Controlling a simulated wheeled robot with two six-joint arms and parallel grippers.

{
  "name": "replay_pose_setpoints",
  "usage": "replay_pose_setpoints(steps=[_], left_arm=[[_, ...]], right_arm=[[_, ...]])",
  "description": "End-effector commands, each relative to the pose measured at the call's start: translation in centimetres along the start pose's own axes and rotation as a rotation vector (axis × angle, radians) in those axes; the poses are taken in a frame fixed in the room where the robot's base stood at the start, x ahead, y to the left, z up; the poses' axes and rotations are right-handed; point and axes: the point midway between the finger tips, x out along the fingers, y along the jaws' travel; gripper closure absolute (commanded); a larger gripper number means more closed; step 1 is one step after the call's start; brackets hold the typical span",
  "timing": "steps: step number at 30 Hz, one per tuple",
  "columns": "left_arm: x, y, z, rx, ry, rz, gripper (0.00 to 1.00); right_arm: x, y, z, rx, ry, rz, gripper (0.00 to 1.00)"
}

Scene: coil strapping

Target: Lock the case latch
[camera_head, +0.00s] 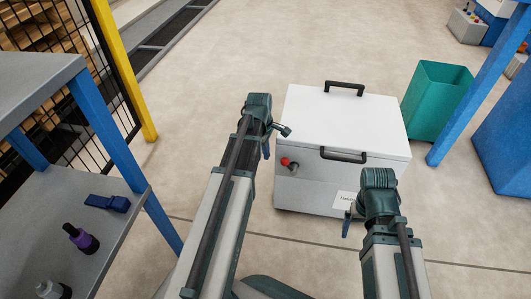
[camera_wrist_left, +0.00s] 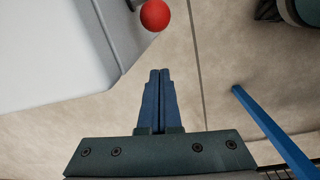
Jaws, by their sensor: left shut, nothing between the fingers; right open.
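The white case (camera_head: 345,120) stands on the floor with its lid down. On its front face, at the left, is the latch, with a red round knob (camera_head: 285,161) and a short grey part beside it. In the left wrist view the red knob (camera_wrist_left: 155,15) is at the top, beyond my fingertips and apart from them. My left gripper (camera_head: 266,153) is just left of the knob; in the wrist view its blue fingers (camera_wrist_left: 160,73) are together and empty. My right gripper (camera_head: 346,230) is low in front of the case's right part, partly hidden by its wrist.
Black handles sit on the case's lid (camera_head: 344,86) and front (camera_head: 343,156). A green bin (camera_head: 435,100) stands behind right, near a blue post. A grey shelf (camera_head: 80,215) with a purple-banded bottle (camera_head: 80,238) and blue item is at left. Floor around the case is mostly clear.

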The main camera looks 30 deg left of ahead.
Motion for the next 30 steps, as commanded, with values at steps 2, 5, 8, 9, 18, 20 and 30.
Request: replay_pose_setpoints(steps=[2, 5, 8, 9, 18, 20, 30], left_arm=[[1.6, 0.0, 0.0, 0.000, 0.000, 0.000, 1.00], [2.7, 0.0, 0.0, 0.000, 0.000, 0.000, 1.00], [1.7, 0.0, 1.2, 0.003, 0.000, 0.000, 1.00], [1.4, 0.0, 1.8, 0.004, 0.000, 0.001, 1.00], [1.0, 0.0, 3.8, 0.001, 0.000, 0.002, 1.00], [1.0, 0.0, 3.8, 0.000, 0.000, 0.002, 1.00], [0.9, 0.1, 4.0, 0.003, 0.022, -0.003, 1.00]], right_arm=[[1.6, -0.2, -0.1, 0.003, 0.000, 0.000, 0.08], [2.7, -0.3, -0.1, 0.006, 0.000, 0.000, 0.08], [1.6, -0.2, -0.1, 0.006, 0.000, 0.000, 0.08], [1.3, -0.1, -0.1, 0.005, 0.000, 0.000, 0.08], [0.7, -0.1, 0.0, 0.002, 0.000, 0.000, 0.08], [0.8, -0.1, 0.0, 0.002, 0.000, 0.000, 0.08], [0.6, -0.1, 0.0, 0.002, 0.000, 0.000, 0.08]])
